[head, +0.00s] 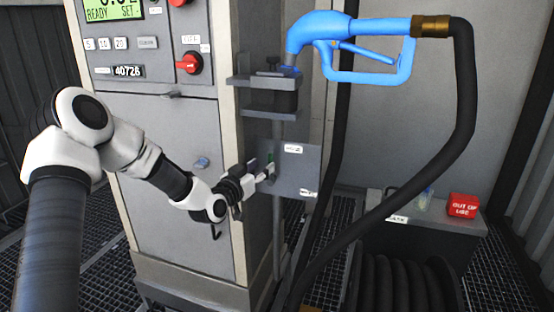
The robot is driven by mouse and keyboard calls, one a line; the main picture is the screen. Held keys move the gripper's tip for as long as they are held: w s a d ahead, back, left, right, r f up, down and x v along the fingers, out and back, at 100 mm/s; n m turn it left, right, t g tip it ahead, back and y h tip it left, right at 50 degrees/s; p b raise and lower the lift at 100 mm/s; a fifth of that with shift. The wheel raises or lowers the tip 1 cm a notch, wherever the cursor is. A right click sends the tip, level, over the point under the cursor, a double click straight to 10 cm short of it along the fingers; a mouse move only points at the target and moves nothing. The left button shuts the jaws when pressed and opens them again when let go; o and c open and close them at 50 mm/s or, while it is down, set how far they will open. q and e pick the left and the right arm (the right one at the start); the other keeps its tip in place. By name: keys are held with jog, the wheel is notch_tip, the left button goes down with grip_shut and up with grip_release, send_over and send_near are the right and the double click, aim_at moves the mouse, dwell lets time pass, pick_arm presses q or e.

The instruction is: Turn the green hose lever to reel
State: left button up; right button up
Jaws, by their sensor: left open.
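The green hose lever (270,158) shows as a small green piece on a grey plate (300,172) fixed beside the pump cabinet. The plate has small white labels at its top and lower right, too small to read. My left gripper (268,174) is open at the left part of the plate, with its fingertips at the lever, just below the green piece. The fingers hide part of the lever, and I cannot tell whether they touch it. My right gripper is not in view.
A blue nozzle (368,77) sits in a holster (268,97) above the plate. Its black hose (462,90) hangs down at the right to a hose reel (400,288). A red "out of use" block (463,205) stands on a grey box. The cabinet (170,130) has a red knob (189,64).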

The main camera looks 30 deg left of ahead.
aim_at(269, 161)
pick_arm(q)
jog(key=w, duration=0.5)
jog(key=shift+w+a+f, duration=0.15)
jog(key=shift+w, duration=0.2)
jog(key=shift+c, duration=0.3)
grip_shut()
